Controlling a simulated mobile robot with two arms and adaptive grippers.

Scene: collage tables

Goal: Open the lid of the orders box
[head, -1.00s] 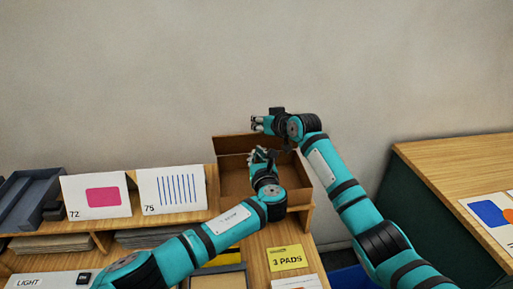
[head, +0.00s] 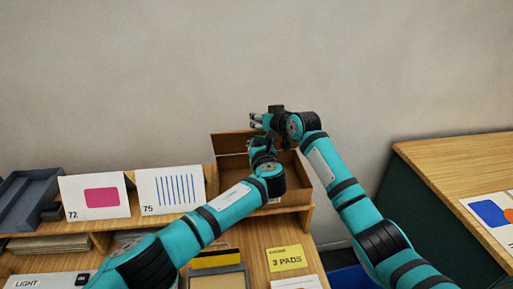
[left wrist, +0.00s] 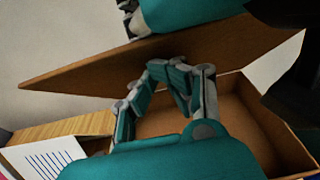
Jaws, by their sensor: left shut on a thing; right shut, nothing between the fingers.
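The orders box is a brown open-topped box (head: 235,180) at the back of the wooden desk. Its lid (head: 231,143) stands raised along the back edge; it also shows as a slanting brown panel in the left wrist view (left wrist: 80,80), with the box interior (left wrist: 245,115) below. My left gripper (head: 262,148) is over the box, its fingers (left wrist: 168,76) shut at the lid's lower part. The exact contact is partly hidden by the fingers. My right gripper (head: 256,121) is shut and empty, just above the lid's right part, which my arms partly cover.
Cards marked 72 (head: 95,197) and 75 (head: 171,190) stand on the shelf left of the box. A grey tray (head: 30,190) is at the far left. A yellow "3 PADS" card (head: 287,258) lies in front. Another table (head: 450,160) stands right, beyond a gap.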

